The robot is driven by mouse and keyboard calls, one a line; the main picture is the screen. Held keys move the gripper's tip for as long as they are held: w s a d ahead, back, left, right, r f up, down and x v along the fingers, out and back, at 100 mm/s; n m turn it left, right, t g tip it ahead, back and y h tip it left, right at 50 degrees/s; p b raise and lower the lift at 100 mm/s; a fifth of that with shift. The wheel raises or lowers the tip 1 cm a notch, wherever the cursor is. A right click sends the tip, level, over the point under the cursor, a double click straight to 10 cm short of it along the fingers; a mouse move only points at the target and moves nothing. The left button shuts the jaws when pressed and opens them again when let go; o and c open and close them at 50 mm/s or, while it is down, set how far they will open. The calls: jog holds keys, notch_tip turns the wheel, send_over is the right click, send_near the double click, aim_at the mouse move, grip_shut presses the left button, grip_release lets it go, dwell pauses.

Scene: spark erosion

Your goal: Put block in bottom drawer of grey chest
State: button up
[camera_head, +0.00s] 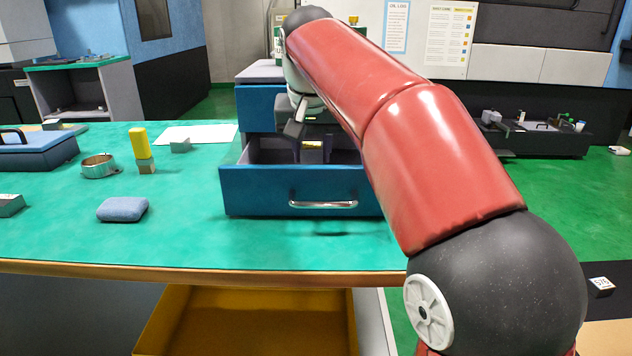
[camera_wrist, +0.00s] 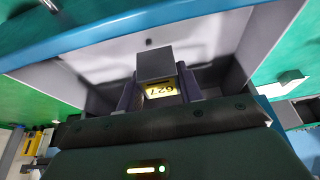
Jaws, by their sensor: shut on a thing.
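The chest (camera_head: 258,108) has a blue front and a grey top and stands on the green bench. Its bottom drawer (camera_head: 265,190) is pulled out, with a blue front, a silver handle and a light grey inside. My gripper (camera_head: 312,148) is over the open drawer, pointing down, and partly hidden by my red arm. It is shut on a grey block (camera_wrist: 155,65) with a yellow numbered face, held between the two fingers in the wrist view. The drawer floor (camera_wrist: 210,40) shows around it. I cannot tell whether the block touches the floor.
On the bench to the left are a blue-grey pad (camera_head: 122,209), a metal ring (camera_head: 99,166), a yellow block (camera_head: 140,143) on a small block, a grey block (camera_head: 180,146) and a blue case (camera_head: 38,152). The bench in front of the drawer is clear.

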notch_tip(320, 180, down, 4)
jog(key=b, duration=0.4)
jog(key=shift+f, duration=0.2)
jog(key=shift+r, duration=0.15)
jog(key=o, duration=0.6)
jog(key=shift+f, duration=0.25)
jog(key=o, duration=0.5)
jog(key=shift+r, duration=0.1)
jog(key=p+v, duration=0.3)
jog(key=v, duration=0.9)
jog(key=shift+s+r+p, duration=0.1)
jog(key=shift+r+p, duration=0.05)
jog(key=shift+p, duration=0.25)
